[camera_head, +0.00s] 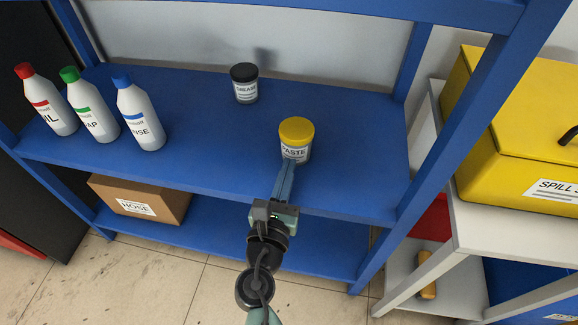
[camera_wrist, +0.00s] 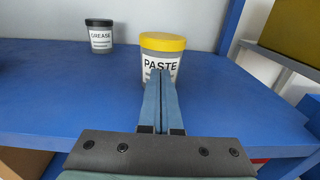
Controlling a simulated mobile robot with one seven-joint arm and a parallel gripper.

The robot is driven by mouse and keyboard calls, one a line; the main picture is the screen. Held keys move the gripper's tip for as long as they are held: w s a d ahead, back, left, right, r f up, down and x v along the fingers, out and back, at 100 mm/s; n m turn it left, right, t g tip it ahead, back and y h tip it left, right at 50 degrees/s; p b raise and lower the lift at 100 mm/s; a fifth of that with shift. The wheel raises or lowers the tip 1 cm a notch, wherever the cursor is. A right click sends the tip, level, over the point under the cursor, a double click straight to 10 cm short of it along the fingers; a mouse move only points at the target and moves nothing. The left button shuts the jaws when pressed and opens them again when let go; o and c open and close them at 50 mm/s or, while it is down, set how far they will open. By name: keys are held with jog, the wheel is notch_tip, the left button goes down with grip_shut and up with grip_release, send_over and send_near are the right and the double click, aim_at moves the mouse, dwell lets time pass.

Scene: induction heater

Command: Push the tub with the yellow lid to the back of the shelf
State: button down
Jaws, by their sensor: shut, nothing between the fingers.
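In the wrist view the tub (camera_wrist: 161,45) is straight ahead of the fingers. My gripper (camera_head: 289,163) is shut and empty, its long blue fingers reaching over the shelf's front edge. Its fingertips (camera_wrist: 161,74) overlap the lower front of the tub; they are at or very near its face, and I cannot tell whether they touch. The fingers hide part of the label. Bare shelf shows behind the tub.
A dark-lidded GREASE tub (camera_head: 244,83) stands farther back, left of the yellow-lidded tub. Several white bottles (camera_head: 139,112) stand at the shelf's left. A blue post (camera_head: 455,120) rises at the right front. A HOSE box (camera_head: 140,198) sits on the lower shelf.

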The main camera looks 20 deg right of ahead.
aim_at(293, 153)
jog(key=shift+w+d, duration=0.45)
jog(key=shift+w, duration=0.15)
jog(key=shift+w+d, duration=0.2)
jog(key=shift+w, duration=0.15)
jog(key=b+x, duration=0.2)
jog(key=x, duration=1.5)
jog(key=shift+f+b, duration=0.1)
jog(key=shift+b, duration=0.3)
jog(key=shift+s+a, duration=0.2)
jog(key=p+v, duration=0.4)
jog(key=v, duration=0.9)
jog(key=shift+s+p, duration=0.2)
jog(key=shift+p, duration=0.2)
